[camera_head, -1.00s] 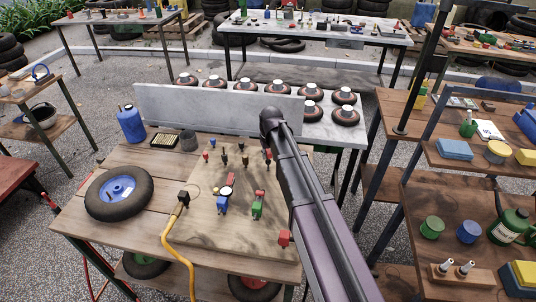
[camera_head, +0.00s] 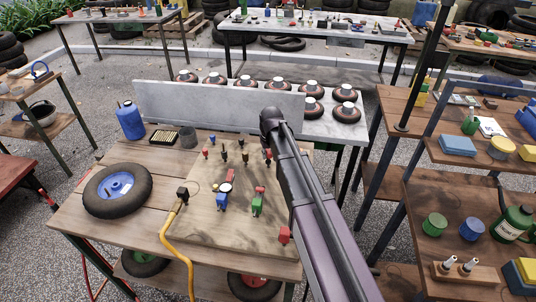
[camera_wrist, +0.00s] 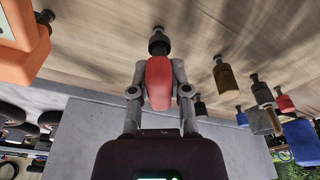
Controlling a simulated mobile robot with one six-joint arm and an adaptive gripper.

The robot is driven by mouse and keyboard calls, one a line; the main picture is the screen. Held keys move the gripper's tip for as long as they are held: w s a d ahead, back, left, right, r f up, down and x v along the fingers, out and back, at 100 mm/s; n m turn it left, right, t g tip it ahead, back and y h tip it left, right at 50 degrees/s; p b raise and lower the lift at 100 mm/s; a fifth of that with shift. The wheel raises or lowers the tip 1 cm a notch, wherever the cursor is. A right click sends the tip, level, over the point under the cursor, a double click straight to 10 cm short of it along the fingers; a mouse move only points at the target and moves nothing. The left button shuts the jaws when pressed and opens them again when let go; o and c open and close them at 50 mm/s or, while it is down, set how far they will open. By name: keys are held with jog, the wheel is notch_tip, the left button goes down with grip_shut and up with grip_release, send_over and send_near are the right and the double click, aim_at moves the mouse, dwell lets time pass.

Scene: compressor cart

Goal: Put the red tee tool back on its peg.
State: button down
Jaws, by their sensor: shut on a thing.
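The red tee tool (camera_wrist: 159,84) is between the two grey fingers of my gripper (camera_wrist: 160,72) in the wrist view. My gripper is shut on it. A dark round fitting (camera_wrist: 158,46) lies at the tool's end, against the wooden board (camera_wrist: 100,40). I cannot tell whether the tool is seated on a peg there. In the head view my arm hides most of the gripper; a bit of red (camera_head: 268,155) shows at its left edge, above the board (camera_head: 215,232).
In the wrist view an orange block (camera_wrist: 18,42) is close at left, and brown (camera_wrist: 224,76) and blue (camera_wrist: 301,138) pieces are at right. On the bench are a black tyre (camera_head: 102,203), a yellow hose (camera_head: 170,245) and a grey upright panel (camera_head: 215,108) behind.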

jog(key=c, duration=0.5)
grip_release()
notch_tip(320, 180, up, 8)
jog(key=p, duration=0.8)
jog(key=shift+d, duration=0.1)
dwell(0.8)
jog(key=s+d+m, duration=0.1)
jog(key=s+d, duration=0.4)
jog(key=s, duration=0.2)
jog(key=s+d+m+g, duration=0.1)
jog(key=s+d, duration=0.4)
jog(key=s, duration=0.3)
jog(key=s+d+m, duration=0.1)
jog(key=s+d, duration=0.4)
jog(key=s, duration=0.3)
jog(key=shift+d+f+m+g+h, duration=0.15)
jog(key=shift+d+m+g+h, duration=0.15)
jog(key=shift+d+m+g, duration=0.1)
